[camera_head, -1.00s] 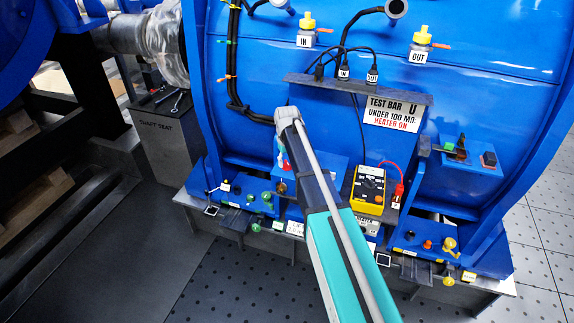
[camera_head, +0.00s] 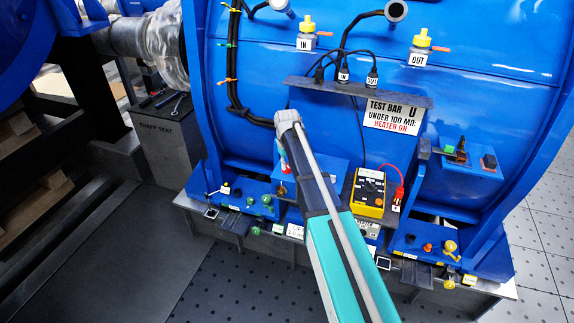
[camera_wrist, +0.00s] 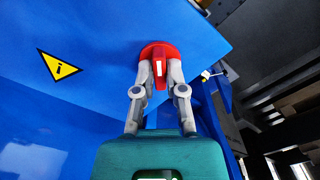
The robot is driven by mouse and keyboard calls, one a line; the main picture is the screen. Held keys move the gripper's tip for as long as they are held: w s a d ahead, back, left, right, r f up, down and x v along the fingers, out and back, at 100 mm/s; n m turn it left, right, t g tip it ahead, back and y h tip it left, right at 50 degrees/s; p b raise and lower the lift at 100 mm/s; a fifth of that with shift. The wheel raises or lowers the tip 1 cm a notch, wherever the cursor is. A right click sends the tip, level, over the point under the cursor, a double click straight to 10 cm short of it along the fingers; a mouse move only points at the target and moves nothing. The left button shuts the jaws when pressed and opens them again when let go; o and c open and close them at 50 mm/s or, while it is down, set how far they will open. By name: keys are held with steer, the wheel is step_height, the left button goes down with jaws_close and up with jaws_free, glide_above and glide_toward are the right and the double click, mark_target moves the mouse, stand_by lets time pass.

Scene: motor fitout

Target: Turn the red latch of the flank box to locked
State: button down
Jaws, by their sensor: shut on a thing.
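The red latch (camera_wrist: 158,52) sits on the face of the blue flank box (camera_wrist: 110,30). It is a round red piece with a white mark on its raised grip. My gripper (camera_wrist: 160,80) is shut on the latch, one finger on each side, in the wrist view. The white mark points roughly along the fingers. In the head view my arm covers much of the flank box (camera_head: 325,170), and only a sliver of red shows beside the arm. The jaw contact is hidden there.
A yellow test meter (camera_head: 369,192) with a red lead stands right of my arm. A sign (camera_head: 393,115) hangs above it. Several small knobs and fittings line the lower ledge. A yellow warning triangle (camera_wrist: 59,66) is on the blue face.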

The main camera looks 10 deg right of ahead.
steer(key=shift+m, duration=0.4)
steer(key=m, duration=0.7)
stand_by(0.4)
steer(key=c, duration=0.7)
jaws_free()
steer(key=shift+n, duration=0.4)
